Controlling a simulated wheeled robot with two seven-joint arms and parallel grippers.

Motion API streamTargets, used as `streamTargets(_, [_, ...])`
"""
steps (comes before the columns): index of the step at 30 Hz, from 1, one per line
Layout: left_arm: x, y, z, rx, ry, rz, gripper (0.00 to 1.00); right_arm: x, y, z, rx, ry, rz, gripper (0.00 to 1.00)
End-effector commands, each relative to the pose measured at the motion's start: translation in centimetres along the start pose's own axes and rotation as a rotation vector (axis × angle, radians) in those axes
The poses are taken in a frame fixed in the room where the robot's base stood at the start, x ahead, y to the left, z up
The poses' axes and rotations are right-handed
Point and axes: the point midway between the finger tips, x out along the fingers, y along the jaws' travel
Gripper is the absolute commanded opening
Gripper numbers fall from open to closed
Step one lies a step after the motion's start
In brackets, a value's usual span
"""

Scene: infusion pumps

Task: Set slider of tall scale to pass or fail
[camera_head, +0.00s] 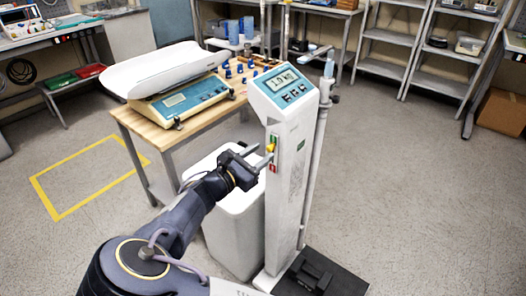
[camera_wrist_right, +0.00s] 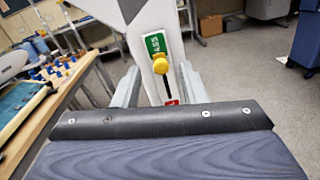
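The tall scale (camera_head: 292,160) stands upright right of centre, its display reading about 1.0 kg. Its yellow slider knob (camera_head: 270,147) sits at the upper end of a dark slot, just under the green label; the knob also shows in the right wrist view (camera_wrist_right: 160,66). The green label (camera_wrist_right: 154,43) reads PASS. A red label (camera_wrist_right: 172,103) at the slot's lower end is partly hidden by my gripper. My right gripper (camera_head: 259,154) is open at the scale's front, its fingers spread to either side of the knob in the wrist view. I cannot tell whether they touch it. My left gripper is out of view.
A wooden table (camera_head: 197,127) on the left holds a baby scale (camera_head: 180,100) and several blue weights. A white bin (camera_head: 232,222) stands under my right forearm, beside the scale. The scale's black base (camera_head: 335,277) lies on the floor. Floor to the right is clear.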

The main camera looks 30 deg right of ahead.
Motion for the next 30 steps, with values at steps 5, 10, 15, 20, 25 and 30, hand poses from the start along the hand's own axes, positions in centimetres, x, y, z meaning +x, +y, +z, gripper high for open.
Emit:
streamTargets(5, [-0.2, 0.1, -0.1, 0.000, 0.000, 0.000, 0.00, -3.3, 0.1, 0.1, 0.001, 0.001, 0.003, 0.38])
streamTargets(10, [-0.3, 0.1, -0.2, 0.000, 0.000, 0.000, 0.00, -5.3, 0.0, 0.1, 0.000, 0.000, 0.001, 0.38])
streamTargets(15, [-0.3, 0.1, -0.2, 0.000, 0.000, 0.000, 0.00, -6.0, 0.0, 0.0, 0.001, 0.001, 0.000, 0.38])
streamTargets(20, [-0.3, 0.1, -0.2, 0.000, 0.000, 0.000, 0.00, -5.9, 0.0, 0.0, 0.001, 0.000, 0.000, 0.38])
streamTargets(25, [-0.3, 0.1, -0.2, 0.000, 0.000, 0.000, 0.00, -5.9, 0.0, 0.0, 0.000, 0.000, 0.000, 0.38])
streamTargets(30, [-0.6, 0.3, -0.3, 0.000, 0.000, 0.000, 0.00, -4.9, -1.2, -0.5, 0.020, 0.058, -0.049, 0.38])
